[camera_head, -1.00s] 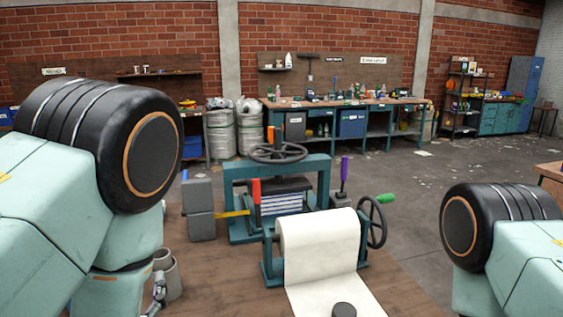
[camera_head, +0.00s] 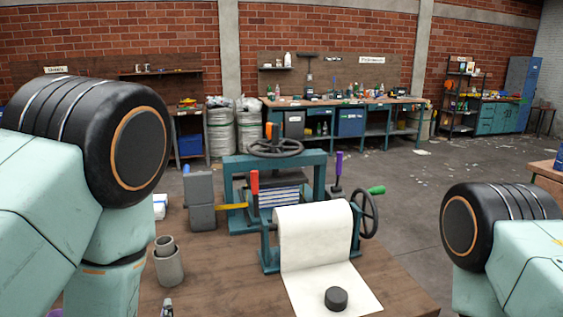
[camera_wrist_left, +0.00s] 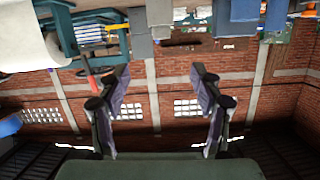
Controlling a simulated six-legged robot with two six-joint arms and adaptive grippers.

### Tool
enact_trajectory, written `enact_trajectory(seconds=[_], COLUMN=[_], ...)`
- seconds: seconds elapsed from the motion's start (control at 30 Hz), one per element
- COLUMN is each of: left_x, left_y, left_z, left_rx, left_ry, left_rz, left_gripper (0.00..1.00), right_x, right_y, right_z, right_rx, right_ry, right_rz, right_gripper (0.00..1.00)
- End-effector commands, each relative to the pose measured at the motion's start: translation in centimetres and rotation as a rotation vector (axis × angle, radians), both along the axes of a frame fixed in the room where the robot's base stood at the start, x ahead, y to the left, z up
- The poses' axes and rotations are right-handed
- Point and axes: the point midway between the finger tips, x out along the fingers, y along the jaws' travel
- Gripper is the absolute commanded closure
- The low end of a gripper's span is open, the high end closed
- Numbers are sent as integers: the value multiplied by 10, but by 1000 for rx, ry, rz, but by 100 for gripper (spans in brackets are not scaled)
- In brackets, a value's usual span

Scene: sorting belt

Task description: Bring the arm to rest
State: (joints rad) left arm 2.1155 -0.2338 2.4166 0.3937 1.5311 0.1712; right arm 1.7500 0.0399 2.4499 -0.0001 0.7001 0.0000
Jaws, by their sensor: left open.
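My left arm comes in from the left in the head view, its big black joint at the upper left and its pale green links running down. Only a small grey tip of my left gripper (camera_head: 167,307) shows at the bottom edge. In the left wrist view the two fingers of the left gripper (camera_wrist_left: 151,78) stand wide apart with nothing between them. That view is upside down, with a brick wall and high windows behind the fingers. My right arm shows only its shoulder and a link at the lower right; its gripper is out of view.
A brown table (camera_head: 215,280) bears a teal press (camera_head: 235,190) with a handwheel, a white paper roll (camera_head: 313,236), a black puck (camera_head: 336,298) on the sheet, and grey cylinders (camera_head: 169,265) near my left arm. A blue workbench (camera_head: 376,115) stands far behind.

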Motion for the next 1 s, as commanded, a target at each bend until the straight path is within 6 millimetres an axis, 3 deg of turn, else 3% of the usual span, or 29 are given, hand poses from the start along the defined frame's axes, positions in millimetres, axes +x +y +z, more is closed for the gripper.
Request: enact_trajectory(seconds=[0.17,0.27,0.4,0.6,0.7,0.8,1.0], left_x=[-26,-55,-117,-218,-255,-273,-284], left_y=[-3,-7,-14,-23,-26,-25,-24], left_z=[-64,-114,-187,-270,-299,-314,-322], left_rx=[-24,-45,-83,-160,-204,-229,-238], left_ry=[254,446,742,1115,1219,1254,1277], left_rz=[-25,-49,-93,-153,-157,-138,-127], left_gripper=[34,34,34,34,34,34,34], right_x=[0,0,0,0,0,0,0], right_y=[0,0,0,0,0,0,0], right_z=[-9,-19,-38,-72,-88,-97,-100], right_rx=[0,0,0,0,0,0,0], right_ry=[0,0,0,0,1,1,0], right_rz=[0,0,0,0,0,0,0], right_gripper=[60,60,60,60,60,60,60])
